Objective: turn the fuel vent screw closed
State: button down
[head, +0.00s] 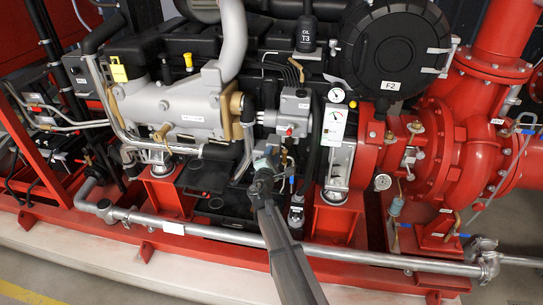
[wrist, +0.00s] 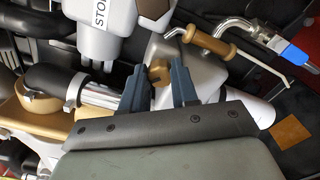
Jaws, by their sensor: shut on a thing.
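The fuel vent screw (wrist: 160,73) shows in the wrist view as a small brass knob with a dark slot, on a grey housing (wrist: 192,74). My gripper (wrist: 158,80) has its two blue-grey fingers on either side of the knob and is shut on it. The lower part of the knob is hidden by my gripper. In the head view my gripper (head: 263,164) reaches in from below to the lower middle of the engine. The screw cannot be made out there.
A grey box (wrist: 108,20) with a partly visible "STO" label is close above the fingers. A brass fitting with a bent rod (wrist: 215,42) and a blue-handled valve (wrist: 298,60) lie to the right. A silver pipe (head: 215,232) runs along the red base frame.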

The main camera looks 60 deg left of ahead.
jog(key=m, duration=0.9)
jog(key=shift+f+m, duration=0.1)
jog(key=shift+m, duration=0.2)
dwell(0.3)
jog(key=c, duration=0.9)
grip_release()
jog(key=shift+o, duration=0.2)
jog(key=v, duration=1.4)
jog(key=shift+w, duration=0.1)
